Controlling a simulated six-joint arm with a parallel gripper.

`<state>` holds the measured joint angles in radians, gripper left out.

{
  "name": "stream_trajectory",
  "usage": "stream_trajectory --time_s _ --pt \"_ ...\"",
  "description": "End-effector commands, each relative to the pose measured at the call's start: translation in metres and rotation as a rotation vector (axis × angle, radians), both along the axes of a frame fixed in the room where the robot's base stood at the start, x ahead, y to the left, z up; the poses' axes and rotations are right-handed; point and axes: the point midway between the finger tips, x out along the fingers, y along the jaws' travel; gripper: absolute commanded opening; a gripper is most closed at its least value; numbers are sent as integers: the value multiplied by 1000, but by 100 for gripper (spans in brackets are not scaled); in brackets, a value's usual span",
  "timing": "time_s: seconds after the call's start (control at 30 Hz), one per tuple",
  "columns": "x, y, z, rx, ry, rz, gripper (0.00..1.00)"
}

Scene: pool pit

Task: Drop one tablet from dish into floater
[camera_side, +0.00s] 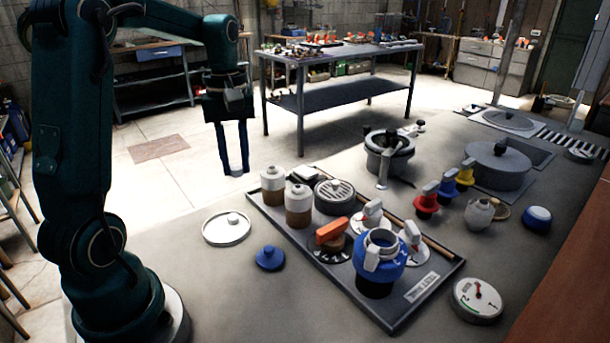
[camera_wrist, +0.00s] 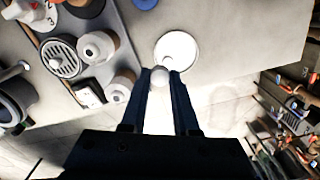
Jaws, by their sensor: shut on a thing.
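My gripper (camera_side: 234,170) hangs above the back-left part of the work surface, shut on a small whitish tablet (camera_wrist: 159,78) between its fingertips. The white round dish (camera_side: 212,235) lies on the surface below and in front of my gripper, with a small white piece in it. In the wrist view the dish (camera_wrist: 180,42) shows just beyond the fingertips. The blue cap (camera_side: 269,258) lies beside the tray.
The dark tray (camera_side: 405,318) also carries two white-topped bottles (camera_side: 299,204), a slotted round lid (camera_side: 335,195) and an orange-handled valve (camera_side: 331,234). A grey pump pot (camera_side: 390,155) stands behind it. Coloured valves (camera_side: 427,202) stand at right. The surface around the dish is mostly clear.

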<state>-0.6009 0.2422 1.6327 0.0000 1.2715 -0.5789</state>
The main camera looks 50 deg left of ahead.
Motion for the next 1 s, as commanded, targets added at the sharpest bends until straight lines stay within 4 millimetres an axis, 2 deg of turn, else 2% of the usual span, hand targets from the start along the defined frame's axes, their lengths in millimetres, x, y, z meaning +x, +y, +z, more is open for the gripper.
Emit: stream_trajectory --time_s 0.1,0.27,0.37,0.5,0.7,0.8,0.9,1.0 --pt "30 -15 11 4 -6 -116 0" --pt "64 -47 21 5 -10 -277 0" --pt "83 -75 25 6 -13 -386 0" --pt "104 -123 26 7 -17 -550 0" --pt "116 -202 18 7 -23 -779 0" --pt "115 -230 11 6 -26 -855 0" --pt "111 -248 4 3 -14 -903 0" --pt "107 -256 0 0 -3 -927 0"
